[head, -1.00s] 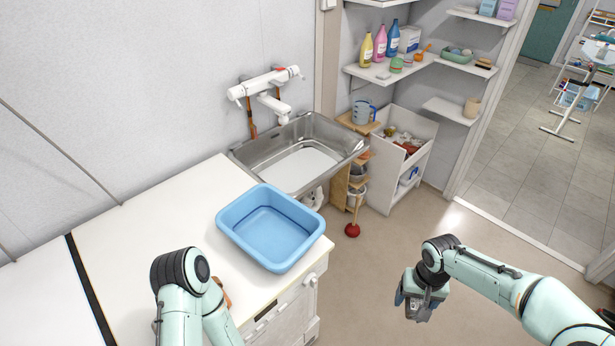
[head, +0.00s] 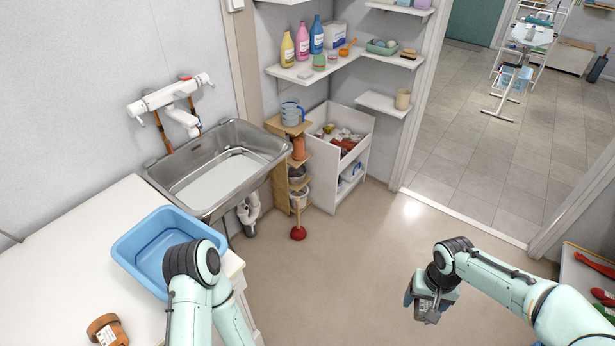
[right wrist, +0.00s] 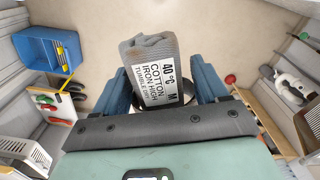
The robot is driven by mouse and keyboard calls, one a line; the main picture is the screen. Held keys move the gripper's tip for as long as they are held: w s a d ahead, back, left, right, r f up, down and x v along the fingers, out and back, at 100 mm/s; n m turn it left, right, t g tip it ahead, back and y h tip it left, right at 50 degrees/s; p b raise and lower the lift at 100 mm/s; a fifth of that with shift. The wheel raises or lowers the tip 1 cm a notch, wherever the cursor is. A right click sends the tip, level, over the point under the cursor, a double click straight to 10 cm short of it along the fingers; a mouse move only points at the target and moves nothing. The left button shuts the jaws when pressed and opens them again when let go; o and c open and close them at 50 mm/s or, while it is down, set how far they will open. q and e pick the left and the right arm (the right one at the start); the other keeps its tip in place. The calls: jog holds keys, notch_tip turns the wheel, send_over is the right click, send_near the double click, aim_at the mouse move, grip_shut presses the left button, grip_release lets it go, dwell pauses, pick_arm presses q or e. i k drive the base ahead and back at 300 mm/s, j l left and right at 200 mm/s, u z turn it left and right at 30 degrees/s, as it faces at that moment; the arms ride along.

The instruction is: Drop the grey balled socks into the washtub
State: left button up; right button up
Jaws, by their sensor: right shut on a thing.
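The blue washtub (head: 140,238) stands on the white counter at the left in the head view, and my left arm covers part of its front right side. My right gripper (head: 428,304) is out over the open floor, well to the right of the washtub. In the right wrist view, my right gripper (right wrist: 165,92) is shut on the grey balled socks (right wrist: 143,52), which carry a white care label. The socks are small and hard to make out in the head view. My left gripper is not in view.
A steel sink (head: 218,165) sits behind the washtub. A red plunger (head: 298,233) stands on the floor by a narrow wooden shelf. The floor between counter and right arm is clear.

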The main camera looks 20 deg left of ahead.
aim_at(225, 191)
jog(key=i+l+z, duration=0.25)
jog(key=i, duration=0.2)
jog(key=i+l+z, duration=0.25)
jog(key=i, duration=0.25)
jog(key=i+u, duration=0.35)
jog(key=i+l+u, duration=0.1)
jog(key=i+u, duration=0.2)
jog(key=i+l+u, duration=0.15)
jog(key=u, duration=0.2)
jog(key=i+u, duration=0.15)
jog(key=u, duration=0.3)
jog(key=i+u, duration=0.2)
jog(key=u, duration=0.2)
jog(key=i+l+u, duration=0.1)
jog(key=u, duration=0.35)
jog(key=i+l+u, duration=0.15)
jog(key=u, duration=0.25)
jog(key=i+l+u, duration=0.15)
jog(key=u, duration=0.3)
jog(key=l+u, duration=0.2)
jog(key=u, duration=0.2)
jog(key=i+l+u, duration=0.25)
jog(key=u, duration=0.15)
jog(key=i+l+u, duration=0.15)
jog(key=l+u, duration=0.25)
jog(key=i+l, duration=0.15)
jog(key=i, duration=0.3)
jog(key=u, duration=0.05)
